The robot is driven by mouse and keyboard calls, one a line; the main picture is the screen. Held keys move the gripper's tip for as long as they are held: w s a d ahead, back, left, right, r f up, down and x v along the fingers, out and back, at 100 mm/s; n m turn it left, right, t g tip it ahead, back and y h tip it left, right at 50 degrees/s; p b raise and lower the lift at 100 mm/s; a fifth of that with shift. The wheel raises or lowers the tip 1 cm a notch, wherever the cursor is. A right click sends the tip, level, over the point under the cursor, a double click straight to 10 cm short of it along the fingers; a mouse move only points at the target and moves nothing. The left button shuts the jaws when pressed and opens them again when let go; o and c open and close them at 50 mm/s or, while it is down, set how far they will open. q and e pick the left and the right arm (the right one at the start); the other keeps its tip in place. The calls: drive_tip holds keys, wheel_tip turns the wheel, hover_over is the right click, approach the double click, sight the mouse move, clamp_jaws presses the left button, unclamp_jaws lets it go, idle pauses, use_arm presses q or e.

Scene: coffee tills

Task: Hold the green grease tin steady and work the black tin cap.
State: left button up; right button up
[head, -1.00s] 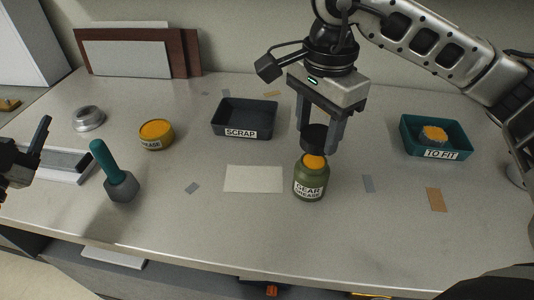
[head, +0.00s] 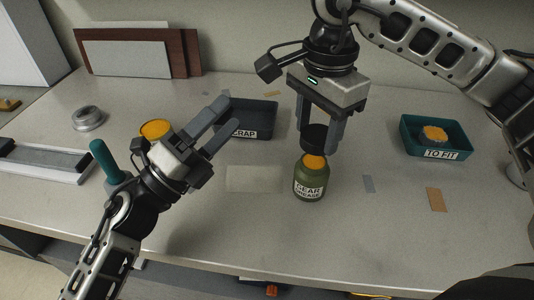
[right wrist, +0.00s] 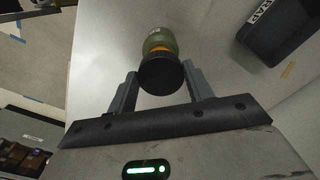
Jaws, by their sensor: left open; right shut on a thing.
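The green grease tin (head: 309,184) stands upright on the worktop, with orange grease showing at its mouth. The black tin cap (head: 314,138) is held just above the tin's mouth by my right gripper (head: 318,133), which is shut on it. In the right wrist view the cap (right wrist: 161,73) sits between the fingers, with the green tin (right wrist: 159,39) beyond it. In the head view a strip of orange shows between cap and tin. My left gripper (head: 222,119) is open and empty, left of the tin, above the worktop in front of the scrap tray.
The dark scrap tray (head: 263,113) stands behind my left gripper. A teal "TO FIT" tray (head: 460,152) holds an orange-topped part at right. An open orange tin (head: 155,128), a teal-handled tool (head: 103,158) and a metal ring (head: 88,117) are at left. A pale sheet (head: 253,179) lies left of the tin.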

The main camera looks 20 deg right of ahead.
use_arm(q)
drive_tip(key=s+d+m+g, duration=0.1)
drive_tip(key=d+m+g, duration=0.45)
drive_tip(key=m, duration=0.25)
drive_tip(key=m+g+y, duration=0.8)
drive_tip(key=m+y, duration=0.3)
drive_tip(key=m, duration=0.4)
approach(302, 176)
drive_tip(key=d, duration=0.1)
drive_tip(key=d+f, duration=0.2)
drive_tip(key=shift+w+d+f, duration=0.25)
drive_tip(key=shift+w+d, duration=0.15)
drive_tip(key=shift+a+f+m+y, duration=0.15)
drive_tip(key=shift+f+m+y, duration=0.1)
drive_tip(key=shift+m+y, duration=0.15)
drive_tip(key=shift+f, duration=0.15)
drive_tip(key=x, duration=0.7)
drive_tip(key=shift+s+f, duration=0.1)
drive_tip(key=shift+f, duration=0.05)
drive_tip(key=c, duration=1.2)
